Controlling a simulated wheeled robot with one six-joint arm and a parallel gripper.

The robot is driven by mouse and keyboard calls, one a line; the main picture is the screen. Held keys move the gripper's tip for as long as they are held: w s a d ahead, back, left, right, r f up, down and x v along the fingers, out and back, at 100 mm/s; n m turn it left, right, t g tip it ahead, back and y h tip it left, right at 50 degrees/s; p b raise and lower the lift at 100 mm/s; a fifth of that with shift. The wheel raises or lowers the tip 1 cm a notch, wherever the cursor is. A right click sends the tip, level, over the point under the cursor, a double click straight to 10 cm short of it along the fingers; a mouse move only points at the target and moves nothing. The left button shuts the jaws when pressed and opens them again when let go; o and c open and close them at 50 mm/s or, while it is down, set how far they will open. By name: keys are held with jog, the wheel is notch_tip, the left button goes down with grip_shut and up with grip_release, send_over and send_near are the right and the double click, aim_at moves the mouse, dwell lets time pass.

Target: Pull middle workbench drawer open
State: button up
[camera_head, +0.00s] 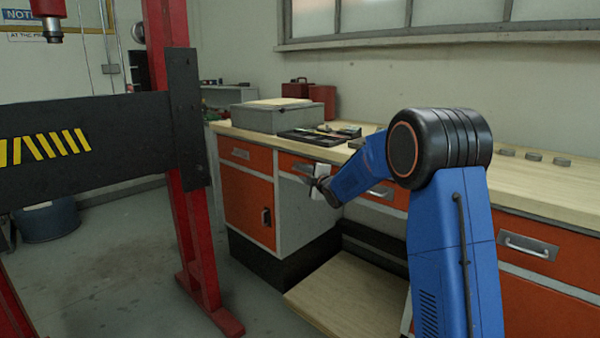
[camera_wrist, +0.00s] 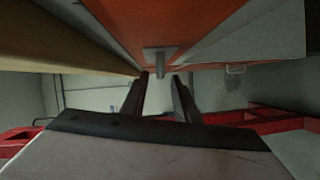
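The workbench (camera_head: 560,190) has orange drawer fronts under a pale wood top. A drawer front (camera_head: 290,162) in the middle stretch has a metal handle (camera_head: 303,168); the drawer looks shut. My gripper (camera_head: 312,178) is close in front of it, its fingers small and partly unclear in the head view. In the wrist view my gripper's two dark fingers (camera_wrist: 159,78) are apart, with nothing visible held between them. A grey handle (camera_wrist: 160,62) on an orange front (camera_wrist: 165,22) lies just past the fingertips, near the gap; contact cannot be told.
Other drawers with handles sit left (camera_head: 243,155) and right (camera_head: 530,246). An orange cabinet door (camera_head: 250,207) is below left. A low wooden board (camera_head: 345,300) lies under the bench opening. A red and black press frame (camera_head: 185,200) stands left. A grey box (camera_head: 268,118) is on the bench.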

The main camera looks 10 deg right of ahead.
aim_at(302, 171)
jog(key=shift+x, duration=2.5)
jog(key=shift+c, duration=0.7)
grip_shut()
